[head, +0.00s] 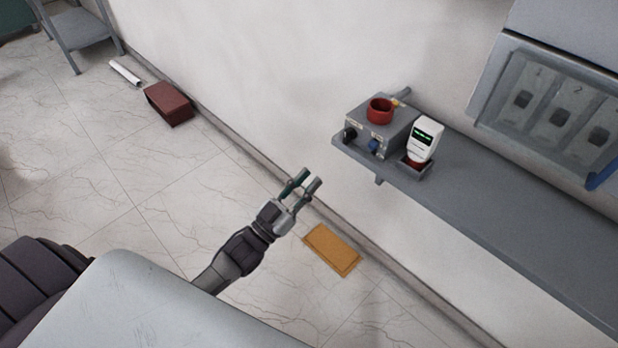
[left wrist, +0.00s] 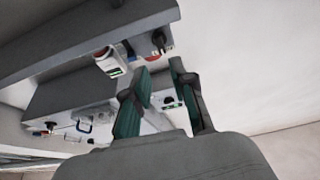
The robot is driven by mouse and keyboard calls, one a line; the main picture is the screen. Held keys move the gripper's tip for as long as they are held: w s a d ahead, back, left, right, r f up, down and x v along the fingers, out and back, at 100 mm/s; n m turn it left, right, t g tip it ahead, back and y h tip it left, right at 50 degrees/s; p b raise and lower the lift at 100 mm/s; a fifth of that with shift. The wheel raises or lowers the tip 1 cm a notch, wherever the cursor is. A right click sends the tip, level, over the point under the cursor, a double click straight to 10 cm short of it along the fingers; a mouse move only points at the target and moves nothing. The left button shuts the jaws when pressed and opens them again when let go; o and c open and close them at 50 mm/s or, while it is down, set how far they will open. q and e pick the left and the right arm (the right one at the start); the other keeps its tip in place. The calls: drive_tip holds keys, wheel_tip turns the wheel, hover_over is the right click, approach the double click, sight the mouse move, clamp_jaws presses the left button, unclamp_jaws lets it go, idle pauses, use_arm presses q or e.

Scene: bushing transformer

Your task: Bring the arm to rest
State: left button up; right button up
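My left gripper (head: 302,186) reaches in from the left in the head view, in the air above the floor and short of the grey wall shelf. My right gripper is not in view.
The grey shelf (head: 500,215) carries a box with a red ring (head: 380,110) and a white device with a green display (head: 425,138). A panel with numbered slots (head: 555,105) hangs at right. A yellow-brown slab (head: 332,250) and dark red box (head: 168,103) lie on the floor.

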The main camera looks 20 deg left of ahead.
use_arm(q)
drive_tip(key=s+a+f+n+g+y+p, duration=0.1)
drive_tip(key=s+a+f+g+y, duration=0.3)
drive_tip(key=f, duration=1.2)
drive_tip(key=s+d+f+n+g+y, duration=0.15)
drive_tip(key=s+f+g, duration=0.5)
drive_tip(key=f, duration=1.05)
drive_tip(key=s+f+g, duration=0.3)
drive_tip(key=s+f, duration=0.2)
drive_tip(key=s, duration=0.5)
drive_tip(key=s+f+g+y, duration=0.1)
drive_tip(key=s+f+g, duration=0.2)
drive_tip(key=s, duration=0.7)
drive_tip(key=s+f+g+y+p, duration=0.1)
drive_tip(key=s+f+g, duration=0.2)
drive_tip(key=s+f, duration=0.4)
drive_tip(key=s, duration=0.3)
drive_tip(key=shift+s+d+f+m, duration=0.2)
drive_tip(key=shift+s+f+m, duration=0.05)
drive_tip(key=shift+m, duration=0.1)
drive_tip(key=shift+w+g, duration=0.1)
drive_tip(key=shift+g, duration=0.15)
drive_tip(key=shift+c, duration=0.2)
